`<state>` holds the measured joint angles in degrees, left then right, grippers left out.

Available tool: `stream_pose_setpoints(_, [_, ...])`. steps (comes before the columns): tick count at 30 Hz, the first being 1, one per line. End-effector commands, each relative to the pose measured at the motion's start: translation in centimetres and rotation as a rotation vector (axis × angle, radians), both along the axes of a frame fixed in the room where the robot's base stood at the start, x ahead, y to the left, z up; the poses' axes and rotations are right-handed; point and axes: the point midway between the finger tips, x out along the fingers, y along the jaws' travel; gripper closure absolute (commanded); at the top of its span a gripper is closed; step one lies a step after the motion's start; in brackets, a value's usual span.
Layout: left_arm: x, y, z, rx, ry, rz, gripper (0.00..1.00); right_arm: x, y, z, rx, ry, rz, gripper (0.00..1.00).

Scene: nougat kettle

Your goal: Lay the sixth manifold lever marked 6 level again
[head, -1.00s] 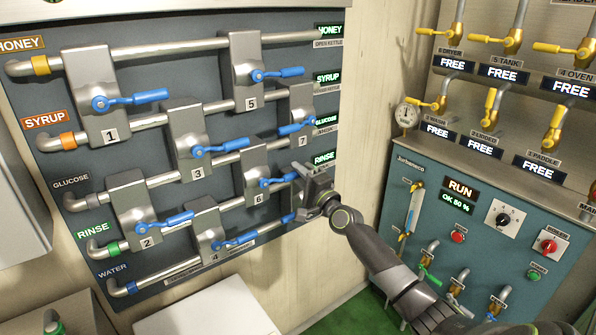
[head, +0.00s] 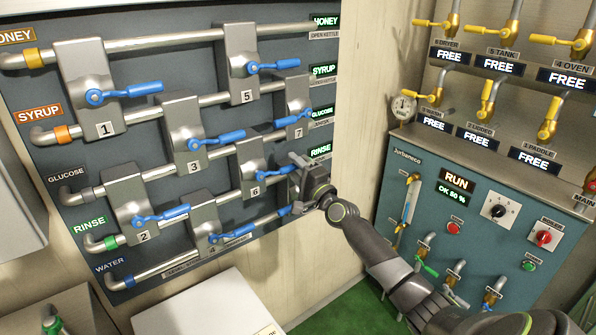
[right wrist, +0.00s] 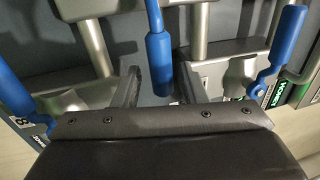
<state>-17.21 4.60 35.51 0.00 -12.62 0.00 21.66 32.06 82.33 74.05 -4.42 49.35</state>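The sixth lever (head: 278,172) is a blue handle on a grey valve body marked 6, on the panel's right half. It points right and slightly up in the head view; I cannot tell how far it is from level. My right gripper (head: 299,184) is at the free end of this lever, close to the panel. In the right wrist view a blue handle (right wrist: 158,60), apparently lever 6, lies between the two dark fingers (right wrist: 157,92), with visible gaps on both sides. The gripper is open. My left gripper is not in view.
Lever 7 (head: 296,119) is just above; another blue handle (head: 285,211) is just below, partly hidden by my gripper. Lever 4 (head: 230,235) is lower left. A teal cabinet (head: 420,165) with knobs and valves stands right. A white box top (head: 205,310) is below.

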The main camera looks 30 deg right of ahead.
Motion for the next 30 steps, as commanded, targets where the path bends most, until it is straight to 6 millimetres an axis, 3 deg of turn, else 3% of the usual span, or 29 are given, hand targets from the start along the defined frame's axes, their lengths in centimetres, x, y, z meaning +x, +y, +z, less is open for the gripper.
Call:
stream_pose_setpoints(8, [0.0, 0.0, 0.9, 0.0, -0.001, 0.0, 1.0, -2.4, -0.2, -0.3, -0.002, 0.002, 0.0, 0.61])
stream_pose_setpoints(18, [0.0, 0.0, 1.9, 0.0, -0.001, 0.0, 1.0, -8.7, -0.7, -1.7, -0.002, 0.003, 0.0, 0.61])
stream_pose_setpoints(30, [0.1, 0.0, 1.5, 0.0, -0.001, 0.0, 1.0, -15.4, -1.2, -3.3, -0.001, 0.003, 0.0, 0.61])
